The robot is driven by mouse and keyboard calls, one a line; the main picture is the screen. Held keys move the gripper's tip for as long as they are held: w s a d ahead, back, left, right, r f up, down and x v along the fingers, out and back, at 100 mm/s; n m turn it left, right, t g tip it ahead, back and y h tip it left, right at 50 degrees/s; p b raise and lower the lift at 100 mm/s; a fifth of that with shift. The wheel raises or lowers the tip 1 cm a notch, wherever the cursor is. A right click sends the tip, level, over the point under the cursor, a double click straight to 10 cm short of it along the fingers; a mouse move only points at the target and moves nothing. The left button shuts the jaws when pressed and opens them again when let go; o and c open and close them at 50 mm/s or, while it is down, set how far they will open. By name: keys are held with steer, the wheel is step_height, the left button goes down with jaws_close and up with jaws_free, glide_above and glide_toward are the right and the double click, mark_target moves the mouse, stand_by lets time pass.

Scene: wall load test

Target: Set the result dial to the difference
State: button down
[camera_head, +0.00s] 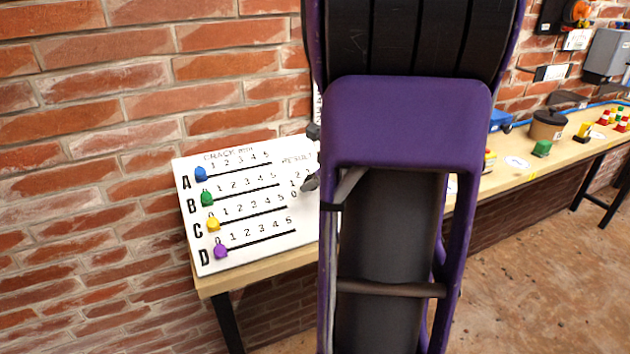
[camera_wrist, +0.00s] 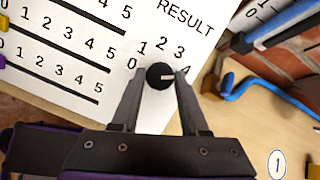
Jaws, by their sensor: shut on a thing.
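A white board (camera_head: 265,255) headed CRACK MM and RESULT leans against the brick wall. It carries slider rows A to D. The blue slider A (camera_head: 201,174), green B (camera_head: 207,198), yellow C (camera_head: 213,224) and purple D (camera_head: 220,251) all sit at the left ends, by 0. In the wrist view the black round result dial (camera_wrist: 158,72) has numbers 0 to 4 around it. Its pale pointer mark points right, towards the 4. My gripper (camera_wrist: 158,78) is shut on the dial, one finger on each side. My arm hides the board's right part in the head view.
The board stands on a wooden bench (camera_head: 262,271). A blue bar and hook (camera_wrist: 262,88) lie right of the board in the wrist view. Further right on the bench are a green block (camera_head: 541,148) and a brown pot (camera_head: 548,124).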

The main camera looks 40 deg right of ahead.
stand_by(0.3)
steer(key=shift+c, duration=2.1)
jaws_free()
steer(key=shift+r, duration=0.1)
